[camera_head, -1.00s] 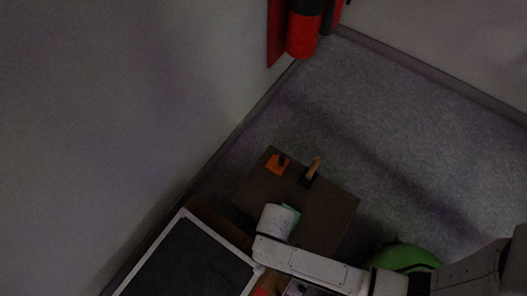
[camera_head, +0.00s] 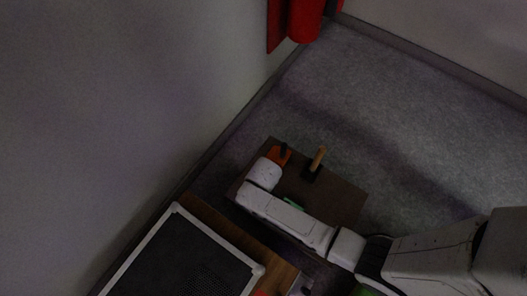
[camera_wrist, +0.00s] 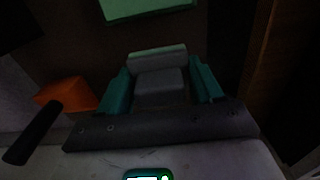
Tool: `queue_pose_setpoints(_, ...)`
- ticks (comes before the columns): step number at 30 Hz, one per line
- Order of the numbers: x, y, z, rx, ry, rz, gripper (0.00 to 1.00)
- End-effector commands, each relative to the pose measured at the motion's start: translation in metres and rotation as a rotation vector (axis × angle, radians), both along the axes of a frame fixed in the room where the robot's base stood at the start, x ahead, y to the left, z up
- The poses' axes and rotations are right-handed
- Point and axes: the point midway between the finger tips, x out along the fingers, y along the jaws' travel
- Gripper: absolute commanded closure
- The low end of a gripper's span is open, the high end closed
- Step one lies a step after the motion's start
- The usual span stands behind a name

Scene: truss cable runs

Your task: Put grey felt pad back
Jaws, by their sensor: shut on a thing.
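The grey felt pad (camera_wrist: 158,88) shows in the wrist view as a grey block between the two teal fingers of my gripper (camera_wrist: 161,68). My gripper is shut on it. Beyond it lies a dark brown surface, and I cannot tell whether the pad touches it. In the head view my white wrist hides the gripper and the pad. The wrist is over the left part of the brown board (camera_head: 335,198), close to the orange block.
An orange block (camera_head: 273,156) with a black handle is on the board; the wrist view also shows it (camera_wrist: 66,92). A black-based tool with a wooden handle (camera_head: 319,158) and a green piece (camera_head: 294,203) are there too. A white-framed dark panel (camera_head: 176,216) lies below left.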

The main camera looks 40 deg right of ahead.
Motion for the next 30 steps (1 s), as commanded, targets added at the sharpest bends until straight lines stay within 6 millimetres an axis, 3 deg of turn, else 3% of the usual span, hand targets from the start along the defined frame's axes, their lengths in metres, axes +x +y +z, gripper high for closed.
queue_pose_setpoints(5,0.008,-0.005,-0.012,0.000,-0.002,-0.002,0.63)
queue_pose_setpoints(11,0.008,-0.005,-0.040,0.000,-0.001,0.000,0.63)
queue_pose_setpoints(23,0.008,-0.005,-0.044,0.000,0.000,0.000,0.63)
queue_pose_setpoints(24,0.008,-0.005,-0.043,0.000,0.000,0.000,0.32)
queue_pose_setpoints(30,0.008,-0.005,-0.043,0.000,-0.001,0.000,0.12)
